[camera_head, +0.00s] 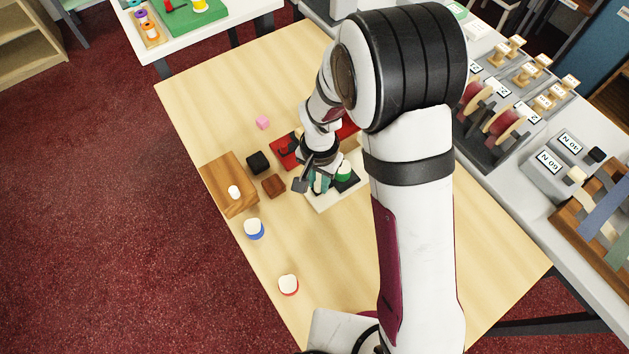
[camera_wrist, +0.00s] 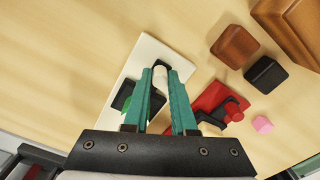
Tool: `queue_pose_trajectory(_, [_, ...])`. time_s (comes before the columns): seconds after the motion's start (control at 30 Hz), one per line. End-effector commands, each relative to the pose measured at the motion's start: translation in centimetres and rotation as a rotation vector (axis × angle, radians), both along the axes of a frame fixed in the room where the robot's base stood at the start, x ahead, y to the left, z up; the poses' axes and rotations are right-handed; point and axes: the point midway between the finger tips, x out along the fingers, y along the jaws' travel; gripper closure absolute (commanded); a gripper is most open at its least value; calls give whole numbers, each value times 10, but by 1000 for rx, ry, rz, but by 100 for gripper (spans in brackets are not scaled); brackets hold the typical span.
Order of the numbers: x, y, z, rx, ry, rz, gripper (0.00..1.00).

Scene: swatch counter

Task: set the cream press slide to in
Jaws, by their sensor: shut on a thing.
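A cream plate (camera_head: 322,205) lies on the wooden table, and it also shows in the wrist view (camera_wrist: 150,50). A pale cream knob (camera_wrist: 160,78) stands at a dark slot in the plate, between my fingertips. My gripper (camera_wrist: 160,75) has teal fingers and is shut on this knob. In the head view my gripper (camera_head: 319,184) is low over the plate, and the knob is hidden there. A green knob (camera_head: 344,170) on a dark patch sits farther along the same plate; in the wrist view it is mostly behind a finger.
A red base (camera_head: 285,152) lies behind the plate. A black block (camera_head: 258,163), a brown block (camera_head: 273,186) and a pink cube (camera_head: 263,122) are nearby. A wooden box (camera_head: 216,180) with a white knob stands left. Blue-rimmed (camera_head: 254,229) and red-rimmed (camera_head: 288,285) white pieces lie nearer the front.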

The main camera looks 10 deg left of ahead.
Motion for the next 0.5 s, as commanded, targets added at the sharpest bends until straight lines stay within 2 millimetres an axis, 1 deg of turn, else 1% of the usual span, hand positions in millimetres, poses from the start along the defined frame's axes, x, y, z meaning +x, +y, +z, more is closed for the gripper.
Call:
queue_pose_trajectory(0.03, [8, -6, 1, 1, -3, -5, 100])
queue_pose_trajectory(0.1, [15, -14, 1, 1, -3, -5, 100])
queue_pose_trajectory(0.2, [22, -21, 1, 1, -3, -3, 100])
queue_pose_trajectory(0.5, [23, -22, 1, 1, -3, -1, 100])
